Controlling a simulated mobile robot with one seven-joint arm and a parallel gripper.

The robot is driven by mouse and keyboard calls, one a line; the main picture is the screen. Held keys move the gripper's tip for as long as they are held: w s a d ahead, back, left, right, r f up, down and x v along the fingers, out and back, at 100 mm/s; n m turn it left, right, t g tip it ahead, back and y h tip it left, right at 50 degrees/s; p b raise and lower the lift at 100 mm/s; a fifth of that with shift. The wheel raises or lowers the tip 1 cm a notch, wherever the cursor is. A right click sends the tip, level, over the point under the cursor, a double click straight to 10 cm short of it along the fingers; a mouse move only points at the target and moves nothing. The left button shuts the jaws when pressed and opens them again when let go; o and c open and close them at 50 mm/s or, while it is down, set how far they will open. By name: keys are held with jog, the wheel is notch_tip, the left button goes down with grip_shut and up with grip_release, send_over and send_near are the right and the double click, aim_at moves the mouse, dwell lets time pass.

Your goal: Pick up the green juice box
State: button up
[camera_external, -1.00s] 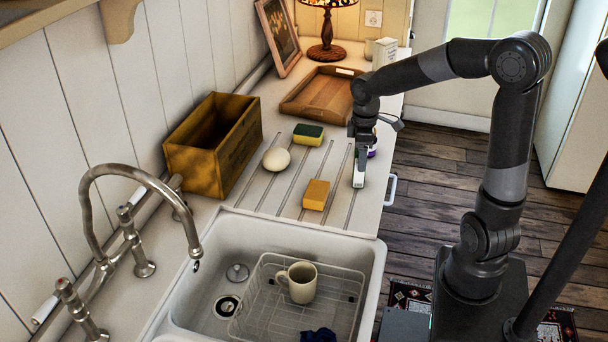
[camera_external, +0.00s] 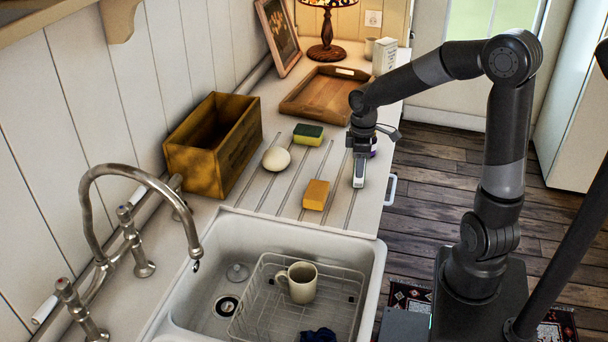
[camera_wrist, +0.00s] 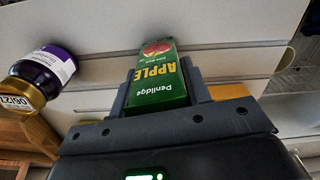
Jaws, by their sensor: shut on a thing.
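The green juice box (camera_wrist: 157,80), with yellow "APPLE" lettering and a fruit picture, sits between the fingers of my gripper (camera_wrist: 162,92) in the wrist view. The gripper is shut on it, with one finger along each side. In the external view my gripper (camera_external: 360,170) points down at the right side of the grooved counter, near its front edge. I cannot tell whether the box still touches the counter.
A purple jar with a gold lid (camera_wrist: 45,72) stands close beside my gripper. An orange sponge (camera_external: 316,194), a white egg-like object (camera_external: 276,159), a green-yellow sponge (camera_external: 308,134) and a wooden crate (camera_external: 222,160) are left. The sink (camera_external: 232,224) is nearer; a wooden tray (camera_external: 318,94) lies behind.

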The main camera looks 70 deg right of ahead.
jog(key=shift+c, duration=1.4)
